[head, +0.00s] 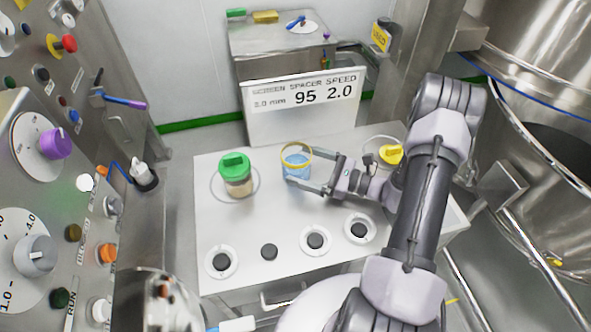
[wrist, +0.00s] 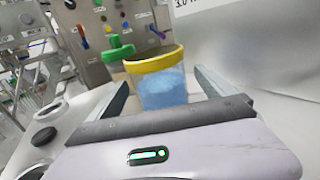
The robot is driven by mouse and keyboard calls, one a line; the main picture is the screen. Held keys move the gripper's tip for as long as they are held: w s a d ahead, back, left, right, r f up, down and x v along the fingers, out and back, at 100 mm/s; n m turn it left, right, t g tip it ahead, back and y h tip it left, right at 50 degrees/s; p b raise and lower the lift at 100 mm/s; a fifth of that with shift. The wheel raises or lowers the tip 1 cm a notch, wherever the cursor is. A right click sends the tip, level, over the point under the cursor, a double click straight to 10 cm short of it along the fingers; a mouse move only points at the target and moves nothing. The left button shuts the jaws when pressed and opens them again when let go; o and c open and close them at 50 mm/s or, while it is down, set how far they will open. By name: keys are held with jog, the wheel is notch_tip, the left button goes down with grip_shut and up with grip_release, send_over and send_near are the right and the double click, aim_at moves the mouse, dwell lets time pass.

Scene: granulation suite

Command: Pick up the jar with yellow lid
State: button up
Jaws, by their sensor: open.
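A clear jar (head: 295,172) with blue contents and a yellow rim stands upright on the white worktop (head: 215,235). From above, its yellow top looks like an open ring. My gripper (head: 300,168) is open and comes in from the right, with one finger on each side of this jar. In the wrist view the jar (wrist: 163,90) is between the two spread fingers; I cannot tell whether they touch it. A yellow knobbed lid (head: 390,154) shows at the right of the worktop, partly behind my arm; I cannot tell what is under it.
A jar with a green lid (head: 236,172) stands just left of the blue jar. Several round dark-centred fittings (head: 316,239) line the worktop's front. A sign (head: 304,96) stands at the back edge. A control panel (head: 45,150) is at left, steel vessels (head: 545,120) at right.

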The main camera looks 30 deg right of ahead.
aim_at(284, 161)
jog(key=x, duration=0.2)
jog(key=b+x, duration=0.2)
jog(key=x, duration=0.1)
jog(key=shift+w+a+f, duration=0.2)
jog(key=shift+a+f, duration=0.15)
jog(key=shift+f, duration=0.05)
jog(key=shift+w+a, duration=0.2)
jog(key=shift+r, duration=0.1)
grip_shut()
